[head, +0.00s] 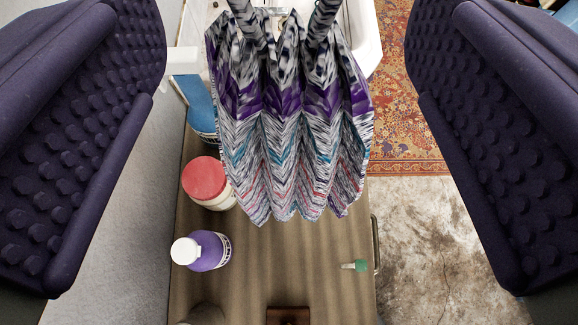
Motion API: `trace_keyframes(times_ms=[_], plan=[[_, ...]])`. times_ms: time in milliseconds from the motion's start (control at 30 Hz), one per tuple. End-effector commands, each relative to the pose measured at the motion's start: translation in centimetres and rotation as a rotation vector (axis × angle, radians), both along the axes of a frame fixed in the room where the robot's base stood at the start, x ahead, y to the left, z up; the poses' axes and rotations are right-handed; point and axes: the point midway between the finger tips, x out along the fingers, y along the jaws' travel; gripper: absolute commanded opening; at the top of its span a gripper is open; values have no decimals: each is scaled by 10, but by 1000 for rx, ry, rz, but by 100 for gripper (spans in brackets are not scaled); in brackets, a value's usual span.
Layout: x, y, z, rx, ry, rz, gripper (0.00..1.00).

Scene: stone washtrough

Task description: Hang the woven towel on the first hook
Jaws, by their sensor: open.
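The woven towel (290,130) shows in the middle of the head view. It is pleated, with black, white, purple, teal and red zigzags. Two dark patterned strands rise from its upper part and leave the top of the picture. My gripper (285,95) is open, with one dark padded finger at each side. The towel lies between the fingers in the picture, with a gap on both sides, and neither finger touches it. I cannot make out the first hook.
Below the towel is a brown ribbed surface (290,245). On it are a red-lidded tub (204,181), a purple bottle with a white cap (206,250), a blue container (198,105) and a small green-ended item (358,266). A patterned rug (398,110) and bare floor (430,240) lie right.

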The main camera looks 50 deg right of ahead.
Motion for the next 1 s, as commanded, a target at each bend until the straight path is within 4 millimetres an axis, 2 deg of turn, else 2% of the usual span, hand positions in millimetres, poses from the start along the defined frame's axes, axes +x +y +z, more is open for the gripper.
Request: trace_keyframes(times_ms=[167,400,467,733,767,1000], plan=[[14,-16,-9,0,0,-1,77],[16,-17,-9,1,-1,1,77],[16,-17,-9,1,-1,1,66],[16,-17,-9,1,-1,1,4],[16,-17,-9,1,-1,1,0],[16,-17,-8,0,-2,1,0]])
